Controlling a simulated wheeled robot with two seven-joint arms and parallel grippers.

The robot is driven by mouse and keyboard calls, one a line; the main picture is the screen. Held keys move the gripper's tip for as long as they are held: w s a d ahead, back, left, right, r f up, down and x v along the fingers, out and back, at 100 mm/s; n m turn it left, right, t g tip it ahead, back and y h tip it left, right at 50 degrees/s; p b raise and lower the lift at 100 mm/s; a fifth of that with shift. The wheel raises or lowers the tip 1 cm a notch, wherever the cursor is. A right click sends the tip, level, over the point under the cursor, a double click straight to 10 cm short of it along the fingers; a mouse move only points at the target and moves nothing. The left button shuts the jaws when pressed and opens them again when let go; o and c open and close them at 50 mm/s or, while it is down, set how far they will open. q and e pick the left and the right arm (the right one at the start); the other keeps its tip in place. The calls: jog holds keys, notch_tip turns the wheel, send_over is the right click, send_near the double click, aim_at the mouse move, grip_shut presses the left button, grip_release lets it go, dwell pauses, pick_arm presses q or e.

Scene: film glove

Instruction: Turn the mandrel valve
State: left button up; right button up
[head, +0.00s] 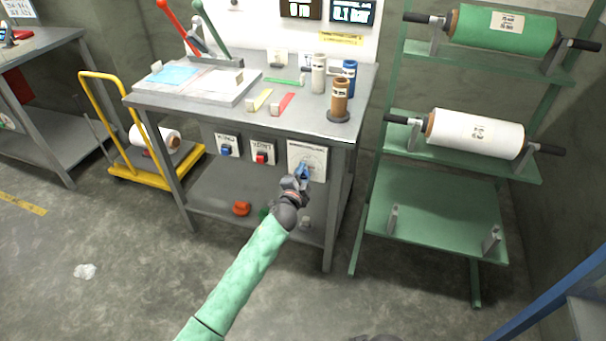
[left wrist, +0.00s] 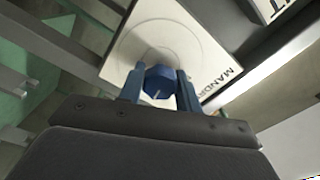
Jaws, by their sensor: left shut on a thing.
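The mandrel valve is a blue knob on a white panel (head: 318,158) fixed to the front of the grey workbench, at its right end. In the left wrist view the blue knob (left wrist: 160,82) sits between the two fingers, and the panel lettering starting "MANDR" shows beside it. My left gripper (head: 302,172) is shut on the knob; it also shows in the left wrist view (left wrist: 158,90). A white line shows on the knob's face. In the head view the gripper hides most of the knob. My right gripper is not in view.
Two more panels with a blue knob (head: 225,151) and a red knob (head: 261,159) are left of the valve. Brown spool (head: 340,97) stands on the bench top (head: 310,118). A green roll rack (head: 430,200) is to the right. Floor in front is mostly clear.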

aim_at(303, 177)
pick_arm(q)
jog(key=shift+m, duration=1.1)
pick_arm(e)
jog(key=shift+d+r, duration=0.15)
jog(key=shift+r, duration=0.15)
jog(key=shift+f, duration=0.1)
pick_arm(q)
jog(key=o, duration=1)
jog(key=shift+d, duration=0.1)
jog(key=shift+c, duration=0.2)
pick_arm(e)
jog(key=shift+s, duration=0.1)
pick_arm(q)
jog(key=shift+s, duration=0.15)
jog(key=shift+s+a+f, duration=0.1)
jog(key=shift+s+a, duration=0.1)
jog(key=shift+s, duration=0.1)
jog(key=v, duration=0.6)
jog(key=shift+d+b, duration=0.1)
jog(key=shift+b, duration=0.3)
jog(key=shift+s, duration=0.45)
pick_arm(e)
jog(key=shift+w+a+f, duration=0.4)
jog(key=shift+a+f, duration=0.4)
